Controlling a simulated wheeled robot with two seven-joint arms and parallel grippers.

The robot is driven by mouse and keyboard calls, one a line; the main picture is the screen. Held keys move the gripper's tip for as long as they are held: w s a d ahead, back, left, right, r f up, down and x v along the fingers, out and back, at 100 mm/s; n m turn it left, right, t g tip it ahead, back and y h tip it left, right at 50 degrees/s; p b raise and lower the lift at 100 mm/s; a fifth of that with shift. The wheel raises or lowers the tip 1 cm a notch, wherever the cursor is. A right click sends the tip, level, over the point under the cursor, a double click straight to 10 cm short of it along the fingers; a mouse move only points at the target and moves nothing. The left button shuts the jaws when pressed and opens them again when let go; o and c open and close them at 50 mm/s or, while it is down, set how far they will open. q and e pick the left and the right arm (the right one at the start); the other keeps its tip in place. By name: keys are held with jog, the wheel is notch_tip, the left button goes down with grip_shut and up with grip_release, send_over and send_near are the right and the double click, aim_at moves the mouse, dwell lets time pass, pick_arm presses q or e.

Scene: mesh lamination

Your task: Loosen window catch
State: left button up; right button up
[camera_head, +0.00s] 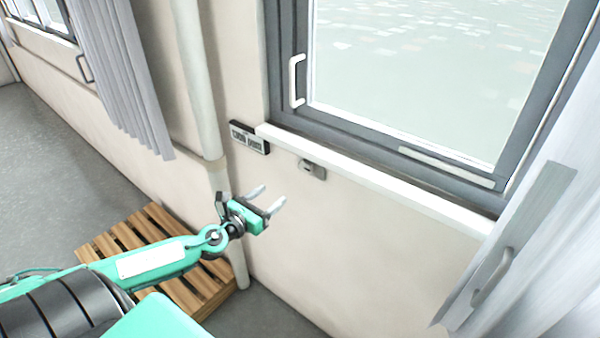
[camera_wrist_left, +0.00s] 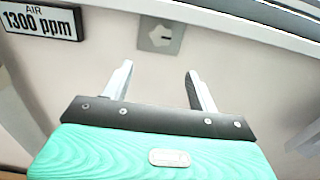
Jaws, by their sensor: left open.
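A small grey metal plate with a dark catch or keyhole-like part (camera_head: 312,169) sits on the wall just under the window sill. It also shows in the left wrist view (camera_wrist_left: 161,36), beyond my fingers and roughly between them. A white upright handle (camera_head: 296,81) is on the left side of the grey window frame (camera_head: 284,60). I cannot tell for sure which of these is the window catch. My left gripper (camera_head: 269,197) is open and empty, below and left of the plate, apart from it. In the left wrist view its fingers (camera_wrist_left: 160,70) are spread. My right gripper is not in view.
A white sill (camera_head: 375,182) juts out above the plate. A sign reading "AIR 1300 ppm" (camera_wrist_left: 42,22) is on the wall left of it. A pipe (camera_head: 196,75) and wooden pallet (camera_head: 150,230) stand left.

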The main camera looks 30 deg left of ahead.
pick_arm(q)
jog(key=p, duration=0.4)
send_near(304, 169)
jog(key=w, duration=0.6)
jog(key=shift+w+d+r, duration=0.1)
jog(key=shift+w+d, duration=0.1)
jog(key=shift+w, duration=0.8)
jog(key=c, duration=0.9)
jog(key=shift+c, duration=0.5)
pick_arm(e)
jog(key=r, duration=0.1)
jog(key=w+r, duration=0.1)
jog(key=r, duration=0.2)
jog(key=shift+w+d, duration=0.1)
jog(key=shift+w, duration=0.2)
